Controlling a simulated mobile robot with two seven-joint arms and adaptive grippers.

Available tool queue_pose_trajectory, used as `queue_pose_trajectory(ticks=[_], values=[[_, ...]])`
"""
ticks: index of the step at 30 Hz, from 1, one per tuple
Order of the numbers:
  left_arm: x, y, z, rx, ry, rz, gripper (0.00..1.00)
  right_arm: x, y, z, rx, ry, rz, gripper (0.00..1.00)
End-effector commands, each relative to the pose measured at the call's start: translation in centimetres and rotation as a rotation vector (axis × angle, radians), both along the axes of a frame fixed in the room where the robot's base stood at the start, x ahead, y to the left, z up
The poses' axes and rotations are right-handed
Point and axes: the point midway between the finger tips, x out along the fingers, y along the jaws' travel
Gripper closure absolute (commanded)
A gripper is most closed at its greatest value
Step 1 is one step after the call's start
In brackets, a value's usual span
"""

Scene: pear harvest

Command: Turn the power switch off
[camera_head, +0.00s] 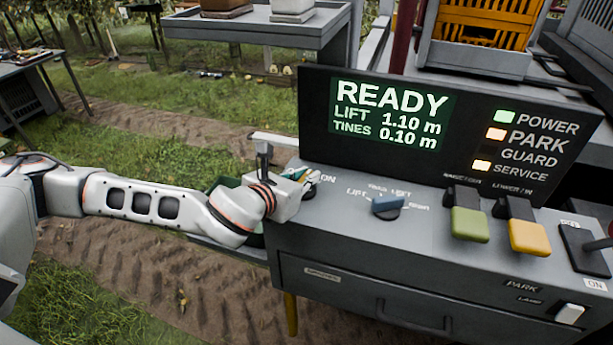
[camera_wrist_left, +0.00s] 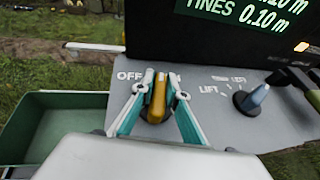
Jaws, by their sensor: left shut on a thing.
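The power switch is a yellow-orange knob (camera_wrist_left: 157,100) on the grey panel in the left wrist view. It points roughly away from me, between the OFF label (camera_wrist_left: 129,76) and a partly covered label at its right. My left gripper (camera_wrist_left: 160,82) has its teal fingers on both sides of the knob, shut on it. In the head view my left gripper (camera_head: 303,176) is at the panel's left end beside the ON label (camera_head: 328,179), and it hides the switch. The display (camera_head: 390,112) reads READY, and the green POWER lamp (camera_head: 504,117) is lit. My right gripper is not in view.
A blue-grey lift selector (camera_head: 387,206) stands right of the switch. Green (camera_head: 469,224) and yellow (camera_head: 528,237) levers stand farther right, with a white PARK rocker (camera_head: 569,313) on the front. A green tray (camera_wrist_left: 60,130) lies left of the panel. The display housing rises behind.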

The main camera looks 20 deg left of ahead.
Motion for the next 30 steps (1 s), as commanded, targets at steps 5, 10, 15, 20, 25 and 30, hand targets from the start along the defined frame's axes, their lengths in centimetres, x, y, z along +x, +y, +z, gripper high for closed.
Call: queue_pose_trajectory(ticks=[5,10,15,20,25,30], values=[[-0.14,-0.26,-0.21,-0.007,0.006,0.140,1.00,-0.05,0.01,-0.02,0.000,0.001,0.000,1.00],[-0.13,-0.08,-0.25,-0.007,0.008,0.283,1.00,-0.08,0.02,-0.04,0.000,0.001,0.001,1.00],[-0.15,0.08,-0.34,-0.006,0.010,0.424,1.00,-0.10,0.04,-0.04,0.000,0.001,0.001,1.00],[-0.14,0.26,-0.29,-0.004,0.009,0.544,1.00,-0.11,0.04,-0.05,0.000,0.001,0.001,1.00],[-0.11,0.45,-0.20,-0.002,0.006,0.640,1.00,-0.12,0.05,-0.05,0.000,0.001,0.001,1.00],[-0.12,0.59,-0.13,0.001,0.004,0.702,1.00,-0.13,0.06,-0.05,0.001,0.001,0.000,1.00]])
